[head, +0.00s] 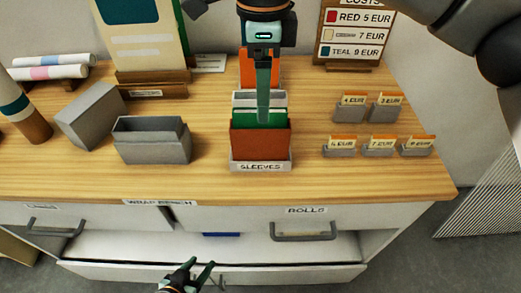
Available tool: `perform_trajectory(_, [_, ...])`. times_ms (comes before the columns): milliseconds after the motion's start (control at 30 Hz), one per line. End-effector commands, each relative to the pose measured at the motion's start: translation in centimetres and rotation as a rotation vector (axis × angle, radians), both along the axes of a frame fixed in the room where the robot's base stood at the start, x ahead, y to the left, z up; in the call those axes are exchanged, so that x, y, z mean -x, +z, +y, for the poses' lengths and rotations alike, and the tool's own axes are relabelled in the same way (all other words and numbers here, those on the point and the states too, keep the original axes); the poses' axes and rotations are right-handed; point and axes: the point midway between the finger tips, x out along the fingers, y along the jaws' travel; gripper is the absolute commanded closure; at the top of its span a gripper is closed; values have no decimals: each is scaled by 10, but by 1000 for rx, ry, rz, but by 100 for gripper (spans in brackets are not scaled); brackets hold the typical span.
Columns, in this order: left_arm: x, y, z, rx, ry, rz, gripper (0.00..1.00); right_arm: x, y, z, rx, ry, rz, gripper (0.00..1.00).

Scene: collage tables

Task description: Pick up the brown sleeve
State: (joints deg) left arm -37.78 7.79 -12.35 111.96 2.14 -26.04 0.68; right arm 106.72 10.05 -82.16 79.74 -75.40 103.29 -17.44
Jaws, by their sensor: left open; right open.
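The brown sleeve (260,142) stands upright at the front of a holder labelled SLEEVES (260,166) in the middle of the bench. Behind it in the same holder are a green sleeve (282,117), a white or grey one (241,98) and an orange one (246,68). My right gripper (263,120) points down over the holder, its fingers seen edge-on in front of the green sleeve, just above the brown sleeve's top edge. Whether it touches a sleeve is unclear. My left gripper (202,263) is low at the front, open and empty, by the open drawer.
Grey boxes (152,145) stand left of the holder. Several small card holders (378,150) stand to the right, below a price board (353,33). An open drawer (290,247) juts out below the bench (215,187). Bare wood lies on both sides of the holder.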

Motion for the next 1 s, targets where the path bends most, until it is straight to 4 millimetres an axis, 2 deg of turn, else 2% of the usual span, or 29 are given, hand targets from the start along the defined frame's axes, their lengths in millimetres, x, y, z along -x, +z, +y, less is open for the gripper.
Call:
perform_trajectory(167, [0, 2, 0, 1, -1, -1, 50, -2, -15, 1, -1, 1, 3, 28])
perform_trajectory(400, [-1, 3, 0, 0, 0, -3, 50, -7, -49, 4, -1, 0, 2, 28])
perform_trajectory(700, [-1, 3, 0, 0, 0, -4, 50, -7, -55, 4, -3, 0, 0, 28])
perform_trajectory(767, [-1, 3, 0, 0, 0, -4, 50, -7, -55, 4, -3, 0, 0, 32])
perform_trajectory(1000, [-2, 3, 1, -2, 0, -5, 50, -7, -55, 4, -3, 0, 0, 59])
